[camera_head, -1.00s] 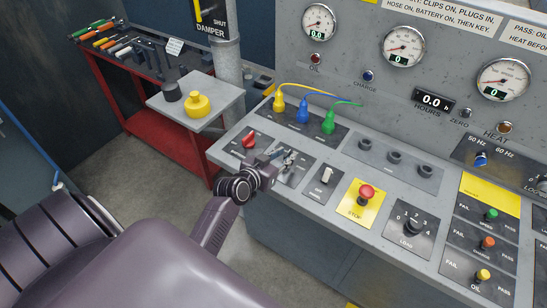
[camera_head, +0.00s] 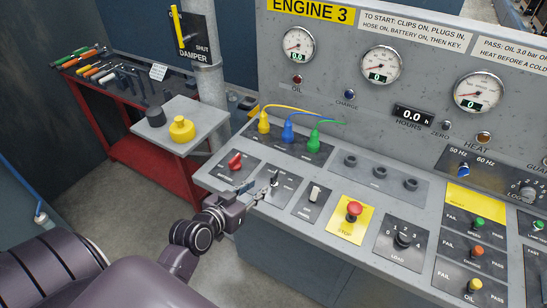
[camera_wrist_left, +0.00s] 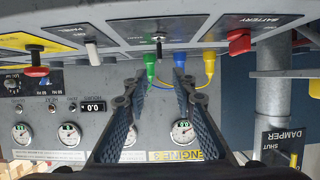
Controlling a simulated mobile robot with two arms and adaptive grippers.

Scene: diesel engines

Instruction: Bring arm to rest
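My left gripper (camera_head: 258,188) is at the front edge of the sloping console (camera_head: 335,165), beside the small key switch (camera_head: 274,180). In the left wrist view its two fingers (camera_wrist_left: 158,85) stand apart with nothing held between them. The key switch (camera_wrist_left: 159,40) shows beyond the gap between the fingertips. The gripper looks clear of it, though in the head view the fingers partly overlap its plate. My right gripper is in neither view.
A red battery switch (camera_head: 235,161), a white rocker switch (camera_head: 315,192) and a red stop button (camera_head: 353,210) flank the key switch. Yellow, blue and green plugs (camera_head: 287,134) stand behind. A red tool bench (camera_head: 150,160) is at the left; floor between is clear.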

